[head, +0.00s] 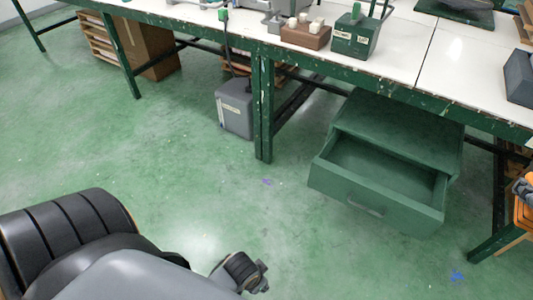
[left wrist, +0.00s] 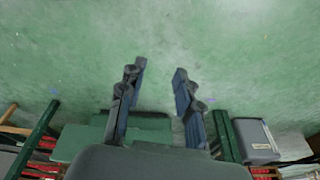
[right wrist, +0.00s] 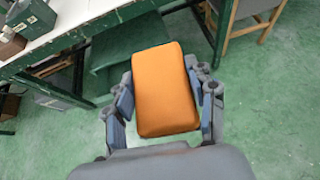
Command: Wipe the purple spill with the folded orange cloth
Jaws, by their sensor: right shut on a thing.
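The folded orange cloth (right wrist: 163,85) is a thick, rounded block between the fingers of my right gripper (right wrist: 160,95), which is shut on it above the green floor. Part of the cloth also shows at the right edge of the head view (head: 523,215), beside dark gripper parts. My left gripper (left wrist: 159,76) is open and empty, with bare floor beyond its fingers; a part of it shows low in the head view (head: 246,272). No large purple spill is visible; a small bluish-purple mark (head: 266,181) lies on the floor, and I cannot tell if it is the spill.
A long white-topped workbench (head: 395,38) on green legs runs across the back. Below it are an open green drawer unit (head: 375,208) and a grey box (head: 234,110). A blue mark (head: 457,276) is on the floor. The floor at left is clear.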

